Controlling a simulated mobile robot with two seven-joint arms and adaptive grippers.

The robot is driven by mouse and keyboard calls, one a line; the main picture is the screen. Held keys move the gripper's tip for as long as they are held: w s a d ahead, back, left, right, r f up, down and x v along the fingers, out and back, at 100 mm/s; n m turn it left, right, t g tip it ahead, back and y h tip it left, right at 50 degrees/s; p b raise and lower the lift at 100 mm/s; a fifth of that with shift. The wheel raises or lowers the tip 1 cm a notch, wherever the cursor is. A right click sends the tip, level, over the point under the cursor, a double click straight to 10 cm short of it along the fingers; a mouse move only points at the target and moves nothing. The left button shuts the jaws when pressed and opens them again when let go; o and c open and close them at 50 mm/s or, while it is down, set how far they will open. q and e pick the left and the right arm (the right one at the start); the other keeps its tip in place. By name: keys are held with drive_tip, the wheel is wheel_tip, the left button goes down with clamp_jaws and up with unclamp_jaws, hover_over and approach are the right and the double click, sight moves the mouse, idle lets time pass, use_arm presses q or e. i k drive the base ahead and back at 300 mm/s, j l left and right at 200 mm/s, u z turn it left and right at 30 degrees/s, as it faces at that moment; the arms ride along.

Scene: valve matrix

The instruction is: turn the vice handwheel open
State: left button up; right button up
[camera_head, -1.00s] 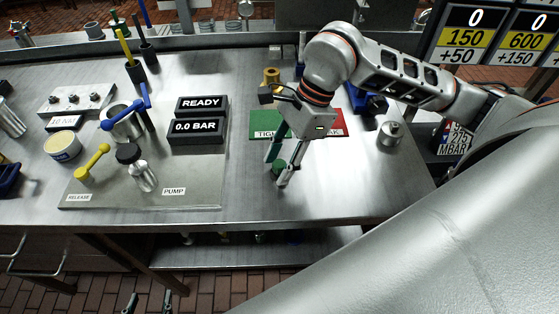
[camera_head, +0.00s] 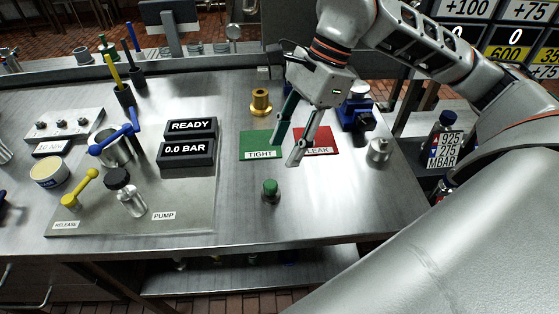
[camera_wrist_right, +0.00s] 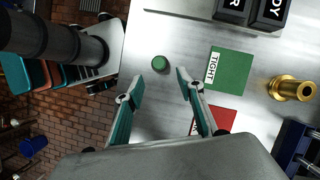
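The blue vice (camera_head: 352,108) stands at the back right of the bench, behind the red LEAK mat and partly covered by my right arm. A black part (camera_head: 365,126) shows at its front; I cannot make out the handwheel clearly. Part of the vice shows at the right edge of the wrist view (camera_wrist_right: 296,142). My right gripper (camera_head: 284,154) is open and empty above the green TIGHT and red LEAK mats, left of the vice. Its spread fingers also show in the wrist view (camera_wrist_right: 160,75). My left gripper is out of view.
A green-topped piece (camera_head: 271,191) stands near the front edge. A brass fitting (camera_head: 261,102) stands behind the green mat (camera_head: 250,141). A steel piece (camera_head: 378,151) stands right of the red mat (camera_head: 325,140). The pump plate (camera_head: 190,200) fills the left; the front right bench is clear.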

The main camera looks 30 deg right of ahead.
sight(365, 121)
drive_tip(key=k, duration=1)
